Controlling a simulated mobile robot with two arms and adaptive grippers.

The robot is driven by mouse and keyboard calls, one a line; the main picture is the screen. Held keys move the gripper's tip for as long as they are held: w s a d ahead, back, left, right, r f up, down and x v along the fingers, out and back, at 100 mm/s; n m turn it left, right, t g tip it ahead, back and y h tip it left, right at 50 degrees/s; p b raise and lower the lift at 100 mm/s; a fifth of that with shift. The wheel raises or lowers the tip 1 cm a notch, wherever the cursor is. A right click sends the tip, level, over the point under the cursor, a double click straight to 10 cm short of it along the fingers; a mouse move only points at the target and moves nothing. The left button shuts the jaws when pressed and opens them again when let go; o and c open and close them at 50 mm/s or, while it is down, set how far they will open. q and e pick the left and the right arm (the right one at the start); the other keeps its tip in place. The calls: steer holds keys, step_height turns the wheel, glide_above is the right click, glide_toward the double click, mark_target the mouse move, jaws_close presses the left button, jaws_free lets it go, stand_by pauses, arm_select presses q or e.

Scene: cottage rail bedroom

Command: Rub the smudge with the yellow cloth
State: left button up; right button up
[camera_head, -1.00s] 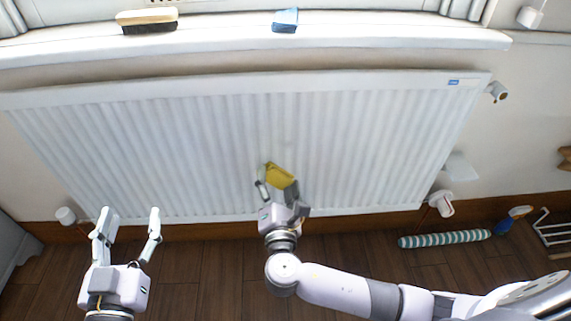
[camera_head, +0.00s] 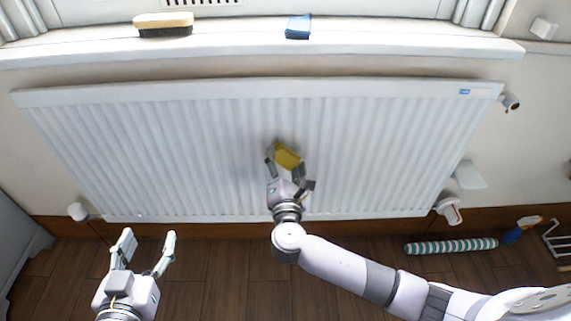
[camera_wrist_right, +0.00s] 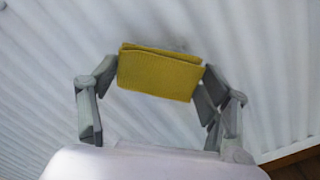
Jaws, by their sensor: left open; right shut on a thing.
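The yellow cloth (camera_head: 287,156) is folded and held in my right gripper (camera_head: 286,170) in front of the white ribbed radiator (camera_head: 380,140). In the right wrist view, the cloth (camera_wrist_right: 160,73) spans between the two fingers of the right gripper (camera_wrist_right: 158,85), against or very close to the ribs; I cannot tell if it touches. A faint grey smudge (camera_wrist_right: 175,45) shows just above the cloth's top edge; the cloth may hide part of it. My left gripper (camera_head: 148,240) is open and empty, low at the left in front of the radiator.
Valves (camera_head: 449,210) stick out at the radiator's lower corners. A striped roll (camera_head: 450,246) lies on the floor at right, near a blue and orange object (camera_head: 521,229).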

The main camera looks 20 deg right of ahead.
mark_target(300, 148)
arm_select(q)
steer(key=shift+w+d+r+t, duration=0.15)
steer(key=shift+r+t, duration=0.15)
steer(key=shift+r, duration=0.3)
arm_select(e)
steer(key=shift+x, duration=1.1)
